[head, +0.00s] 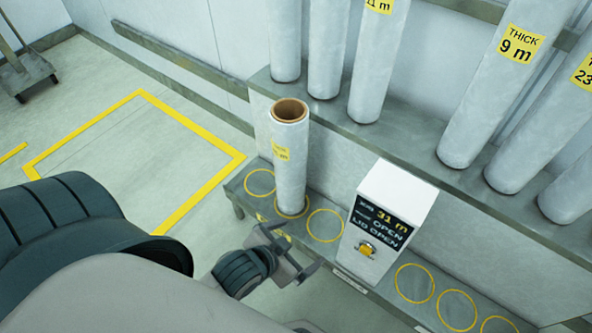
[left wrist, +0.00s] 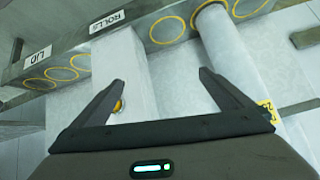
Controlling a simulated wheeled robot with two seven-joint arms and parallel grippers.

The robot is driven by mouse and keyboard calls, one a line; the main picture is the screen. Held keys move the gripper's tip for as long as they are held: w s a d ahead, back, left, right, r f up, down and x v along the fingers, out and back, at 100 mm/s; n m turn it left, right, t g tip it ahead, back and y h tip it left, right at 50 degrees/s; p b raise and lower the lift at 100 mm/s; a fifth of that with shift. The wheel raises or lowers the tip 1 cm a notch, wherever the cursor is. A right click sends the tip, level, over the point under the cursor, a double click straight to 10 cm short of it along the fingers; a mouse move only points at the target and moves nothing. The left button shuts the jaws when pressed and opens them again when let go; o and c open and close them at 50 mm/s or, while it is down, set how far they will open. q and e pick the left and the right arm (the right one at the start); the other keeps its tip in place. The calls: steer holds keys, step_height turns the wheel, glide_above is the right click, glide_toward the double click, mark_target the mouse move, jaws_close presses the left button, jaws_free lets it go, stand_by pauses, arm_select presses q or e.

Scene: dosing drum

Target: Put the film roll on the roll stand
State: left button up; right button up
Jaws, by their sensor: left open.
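The film roll (head: 293,165) is a white upright tube with a brown core and a yellow label. It stands in the middle of three yellow rings on the left part of the low grey bench (head: 235,190), which seems to be the roll stand. In the left wrist view the roll (left wrist: 222,55) rises from a ring near the "ROLLS" label (left wrist: 107,22). My left gripper (head: 300,246) is open and empty, in front of the bench edge, apart from the roll. The left wrist view shows its spread fingers (left wrist: 160,77). My right gripper is not in view.
A white box (head: 390,215) with a dark display reading "31 m OPEN LID OPEN" and a yellow knob stands right of the rings. Empty rings (head: 415,283) lie beyond it. Several tall rolls (head: 500,80) stand on a shelf behind. Floor at left (head: 140,150) is clear.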

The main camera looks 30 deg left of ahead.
arm_select(q)
steer(key=s+d+f+n+g+h, duration=0.1)
steer(key=s+d+f+g, duration=0.2)
steer(key=s, duration=0.4)
steer(key=shift+d+f, duration=0.4)
steer(key=shift+d, duration=0.1)
